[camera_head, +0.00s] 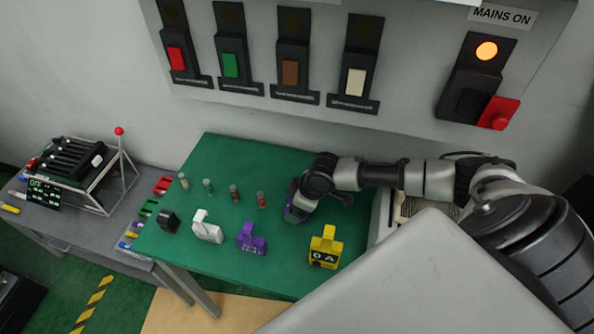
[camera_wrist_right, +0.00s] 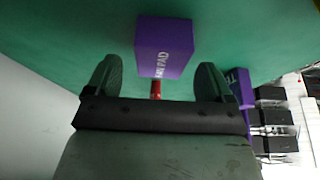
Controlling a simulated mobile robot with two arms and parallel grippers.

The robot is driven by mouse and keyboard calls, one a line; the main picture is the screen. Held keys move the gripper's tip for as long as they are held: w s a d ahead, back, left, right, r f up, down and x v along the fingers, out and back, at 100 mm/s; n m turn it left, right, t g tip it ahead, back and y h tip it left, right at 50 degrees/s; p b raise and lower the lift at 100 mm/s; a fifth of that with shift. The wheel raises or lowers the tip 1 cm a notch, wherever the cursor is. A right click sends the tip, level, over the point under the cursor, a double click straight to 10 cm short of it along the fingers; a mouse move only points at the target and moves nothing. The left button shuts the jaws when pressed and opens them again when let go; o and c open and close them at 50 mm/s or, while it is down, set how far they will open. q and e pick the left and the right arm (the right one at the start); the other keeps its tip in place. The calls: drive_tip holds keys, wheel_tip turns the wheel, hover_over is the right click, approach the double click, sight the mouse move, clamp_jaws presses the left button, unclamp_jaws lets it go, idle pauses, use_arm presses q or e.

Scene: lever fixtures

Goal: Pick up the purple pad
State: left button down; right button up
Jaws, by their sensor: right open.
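The purple pad (camera_wrist_right: 165,45) is a purple block with white lettering ending in "PAD". In the right wrist view it stands in the gap of my right gripper (camera_wrist_right: 156,78), with a visible space to each finger. My right gripper is open, and neither finger touches the pad in that view. In the head view my right gripper (camera_head: 297,207) points down low over the green table, and a little purple shows at its fingertips; the pad is mostly hidden there. My left gripper is not in view.
The green table (camera_head: 215,265) holds a white block (camera_head: 207,226), a purple stepped block (camera_head: 251,238), a yellow block (camera_head: 325,248), a black block (camera_head: 168,221) and several small upright cylinders. A grey lever panel (camera_head: 415,75) stands behind. A side table (camera_head: 60,222) carries a rack (camera_head: 80,165).

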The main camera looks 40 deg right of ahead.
drive_tip(key=shift+x, duration=1.2)
drive_tip(key=c, duration=1)
drive_tip(key=shift+r+b, duration=0.85)
drive_tip(key=shift+r, duration=4.2)
